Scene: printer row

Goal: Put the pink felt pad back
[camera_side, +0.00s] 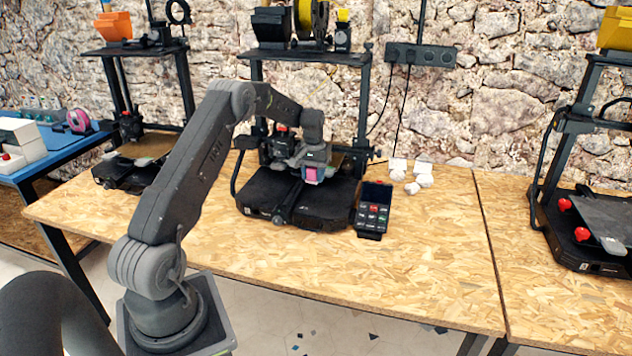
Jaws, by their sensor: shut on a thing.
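The pink felt pad (311,174) shows as a small pink patch at the end of my arm, over the bed of the middle printer (290,208). My gripper (312,167) is shut on the pad and holds it in front of the printer's upright frame. The fingers are small and dark here, and parts of the pad are hidden by them. I cannot tell whether the pad touches anything below it.
A keypad unit (373,208) stands right of the middle printer. White crumpled pieces (412,178) lie behind it. Other printers stand left (130,165) and right (595,225). The wooden table's front (400,275) is clear.

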